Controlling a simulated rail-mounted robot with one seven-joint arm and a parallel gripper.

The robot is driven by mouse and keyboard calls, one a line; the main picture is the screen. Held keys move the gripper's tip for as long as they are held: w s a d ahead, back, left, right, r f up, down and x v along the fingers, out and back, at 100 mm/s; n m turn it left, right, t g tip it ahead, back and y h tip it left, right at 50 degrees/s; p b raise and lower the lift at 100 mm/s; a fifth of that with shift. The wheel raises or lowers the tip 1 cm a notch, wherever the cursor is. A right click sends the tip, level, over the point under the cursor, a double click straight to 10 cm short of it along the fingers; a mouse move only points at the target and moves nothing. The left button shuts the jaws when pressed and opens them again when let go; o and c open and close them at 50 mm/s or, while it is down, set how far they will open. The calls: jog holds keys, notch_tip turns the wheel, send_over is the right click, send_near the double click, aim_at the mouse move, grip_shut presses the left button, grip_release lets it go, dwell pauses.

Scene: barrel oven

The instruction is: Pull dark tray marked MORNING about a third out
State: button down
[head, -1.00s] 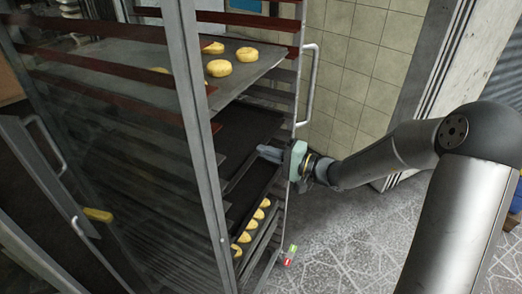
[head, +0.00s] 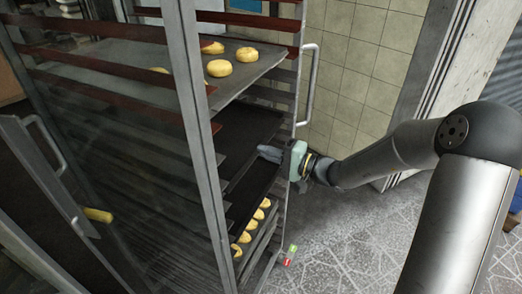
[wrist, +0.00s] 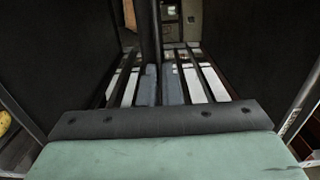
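My gripper (head: 264,153) reaches into the open side of the rack, between two dark trays. An upper dark tray (head: 245,128) is above the fingers, and a lower dark tray (head: 247,197) is below them. In the wrist view the two grey fingers (wrist: 160,85) are close together with a narrow dark gap; I make out nothing held. Dark tray surfaces flank them at left (wrist: 50,50) and right (wrist: 262,50). I cannot read the word MORNING on any tray.
The metal rack has a front upright (head: 205,150) and a side handle (head: 310,85). A grey tray (head: 150,75) with yellow buns is higher up. Several buns (head: 245,237) lie on a tray lower down. Patterned floor (head: 345,240) is clear at right.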

jog(key=b+v, duration=0.1)
jog(key=v, duration=2)
jog(key=shift+d+b, duration=0.2)
jog(key=shift+b, duration=0.2)
jog(key=c, duration=1.6)
grip_release()
jog(key=shift+a, duration=0.1)
jog(key=shift+o, duration=0.2)
jog(key=v, duration=0.8)
jog(key=shift+s, duration=0.1)
